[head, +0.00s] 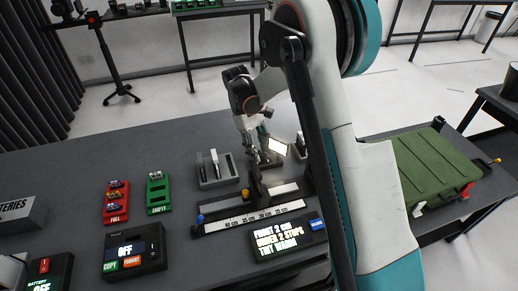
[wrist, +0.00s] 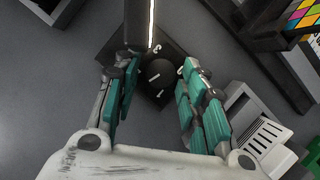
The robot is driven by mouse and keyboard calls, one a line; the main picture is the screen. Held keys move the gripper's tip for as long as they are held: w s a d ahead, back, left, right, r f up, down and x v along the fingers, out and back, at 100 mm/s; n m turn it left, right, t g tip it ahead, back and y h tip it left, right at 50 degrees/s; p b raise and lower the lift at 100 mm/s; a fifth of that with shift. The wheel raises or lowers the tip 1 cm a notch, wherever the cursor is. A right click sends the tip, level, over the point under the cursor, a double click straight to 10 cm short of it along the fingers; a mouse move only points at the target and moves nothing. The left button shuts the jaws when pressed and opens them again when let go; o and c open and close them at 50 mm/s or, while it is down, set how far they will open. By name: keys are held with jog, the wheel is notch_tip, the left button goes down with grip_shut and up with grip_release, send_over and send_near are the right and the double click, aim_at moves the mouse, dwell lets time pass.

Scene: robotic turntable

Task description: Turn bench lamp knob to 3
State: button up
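The bench lamp's black base plate (wrist: 174,50) lies between my gripper's fingers in the wrist view. Its round dark knob (wrist: 161,73) carries a short white pointer line, and small white marks sit around it. I cannot read all of them. The lamp's dark arm (wrist: 138,22) with a bright white edge rises at the top of that view. My gripper (wrist: 157,76) is open, one finger on each side of the knob, apart from it. In the head view my gripper (head: 254,126) points down over the lamp base, beside the lit lamp head (head: 278,146); the knob is hidden there.
A grey tray (head: 217,182) stands left of the lamp. A black slider rail (head: 250,208) and a lit text display (head: 287,236) are in front. Red and green battery holders (head: 117,202) (head: 158,193) lie further left. My arm covers the table's right part.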

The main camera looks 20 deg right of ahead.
dwell(0.3)
jog(key=v, duration=1.2)
jog(key=s+a+n+t+h+p, duration=0.25)
jog(key=s+n+t, duration=0.45)
jog(key=n, duration=1.1)
jog(key=shift+g+y, duration=0.35)
jog(key=shift+g, duration=0.05)
jog(key=b+x, duration=0.1)
jog(key=x, duration=0.3)
jog(key=b+x, duration=0.1)
jog(key=x, duration=0.3)
jog(key=b+x, duration=0.1)
jog(key=x, duration=0.3)
jog(key=shift+s+d, duration=0.15)
jog(key=shift+s, duration=0.15)
jog(key=shift+c, duration=0.2)
jog(key=c, duration=1)
